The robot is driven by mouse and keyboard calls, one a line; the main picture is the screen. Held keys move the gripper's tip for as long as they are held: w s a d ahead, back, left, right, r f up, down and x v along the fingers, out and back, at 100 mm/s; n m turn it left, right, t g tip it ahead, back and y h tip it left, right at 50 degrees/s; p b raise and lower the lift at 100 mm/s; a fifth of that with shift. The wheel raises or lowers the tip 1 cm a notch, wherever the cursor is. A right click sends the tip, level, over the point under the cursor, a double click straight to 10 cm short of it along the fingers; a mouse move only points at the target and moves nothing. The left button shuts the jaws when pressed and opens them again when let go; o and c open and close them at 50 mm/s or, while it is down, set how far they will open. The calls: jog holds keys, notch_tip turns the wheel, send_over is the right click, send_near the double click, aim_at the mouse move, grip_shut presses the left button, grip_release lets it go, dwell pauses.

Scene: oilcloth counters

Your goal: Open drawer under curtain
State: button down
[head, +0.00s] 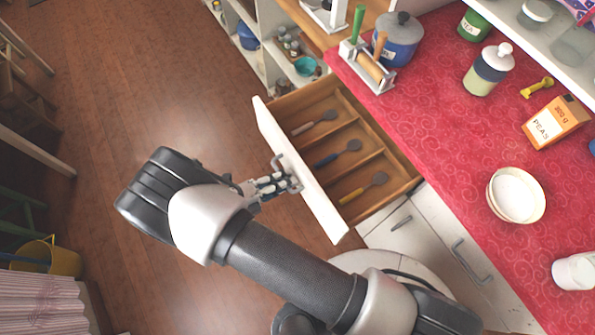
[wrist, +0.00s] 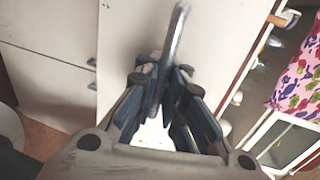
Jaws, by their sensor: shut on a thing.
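A white-fronted wooden drawer (head: 300,170) stands pulled out from under the red counter, seen from above in the head view. It has compartments holding utensils with grey, blue and yellow handles. My gripper (head: 284,182) is at the outer face of the drawer front, shut on its metal handle. In the wrist view the handle (wrist: 178,32) runs up from between the fingers (wrist: 165,78), with the white drawer front behind. A striped pink curtain (head: 40,305) hangs at the lower left of the head view. A patterned cloth (wrist: 299,75) shows at right in the wrist view.
The red counter (head: 450,150) carries a blue pot (head: 398,42), jars, a peas box (head: 556,122) and a white bowl (head: 516,194). White cabinet doors (head: 440,240) with handles adjoin the drawer. The wooden floor left of my arm is clear, with a yellow bucket (head: 65,262) farther off.

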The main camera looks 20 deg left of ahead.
jog(key=shift+s+a+r, duration=0.1)
jog(key=shift+s+a, duration=0.2)
jog(key=c, duration=2)
grip_release()
jog(key=shift+o, duration=0.2)
jog(key=v, duration=1.2)
